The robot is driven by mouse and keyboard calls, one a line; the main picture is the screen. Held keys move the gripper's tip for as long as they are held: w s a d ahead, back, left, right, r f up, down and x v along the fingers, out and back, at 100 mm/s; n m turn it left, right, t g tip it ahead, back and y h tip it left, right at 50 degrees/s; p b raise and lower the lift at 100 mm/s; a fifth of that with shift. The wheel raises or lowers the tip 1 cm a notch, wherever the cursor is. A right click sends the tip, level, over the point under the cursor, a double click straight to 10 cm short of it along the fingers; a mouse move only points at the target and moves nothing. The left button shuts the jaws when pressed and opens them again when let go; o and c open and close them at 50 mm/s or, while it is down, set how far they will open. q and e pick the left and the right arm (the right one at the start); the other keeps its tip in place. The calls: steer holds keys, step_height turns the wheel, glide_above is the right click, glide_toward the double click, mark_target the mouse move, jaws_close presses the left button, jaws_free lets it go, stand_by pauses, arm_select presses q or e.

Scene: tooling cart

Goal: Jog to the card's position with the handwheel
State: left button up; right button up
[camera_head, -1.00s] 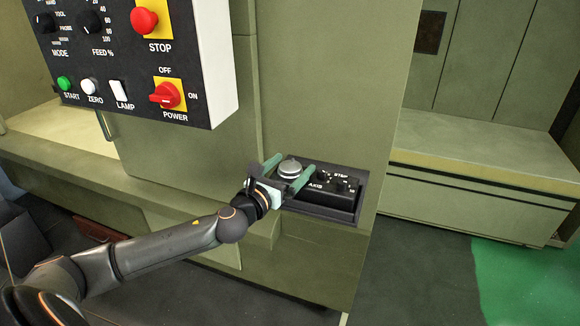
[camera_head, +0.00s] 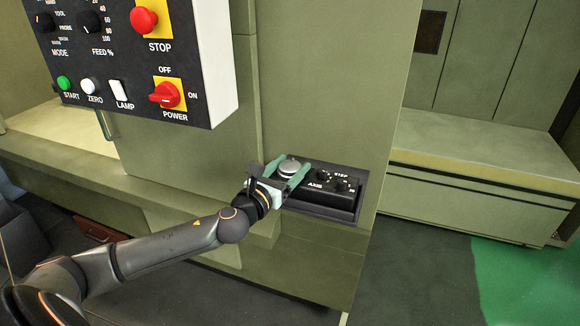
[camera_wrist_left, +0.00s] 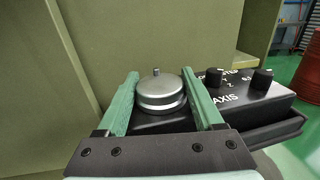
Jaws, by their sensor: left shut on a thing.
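The handwheel (camera_head: 289,168) is a silver round knob on the black jog pendant (camera_head: 327,192). It also shows in the left wrist view (camera_wrist_left: 160,92), with a small peg on its top. My left gripper (camera_head: 297,162) has its two green fingers on either side of the handwheel and is shut on it. The pendant's AXIS knob (camera_head: 322,175) and STEP knob (camera_head: 342,184) stand to the right of the wheel. Their exact settings are too small to read. No card shows in these frames. My right gripper is not in view.
The pendant sits on a dark shelf (camera_head: 318,213) against the green machine cabinet. A control panel (camera_head: 120,60) with a red STOP button, knobs and a POWER switch hangs at upper left. A pale ledge (camera_head: 480,150) lies at right, beyond a gap.

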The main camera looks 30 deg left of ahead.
arm_select(q)
steer(key=shift+y, duration=0.3)
steer(key=n+g+y, duration=0.1)
steer(key=n+y, duration=0.2)
steer(key=y, duration=0.1)
steer(key=shift+d+n+y, duration=0.15)
steer(key=shift+n+y, duration=0.15)
steer(key=shift+y, duration=0.1)
steer(key=shift+n+g+y, duration=1.2)
steer(key=shift+n+y, duration=0.3)
steer(key=shift+y, duration=0.6)
steer(key=o, duration=1.4)
steer(key=b+v, duration=0.1)
steer(key=v, duration=1.1)
steer(key=shift+d, duration=0.2)
steer(key=shift+n, duration=0.3)
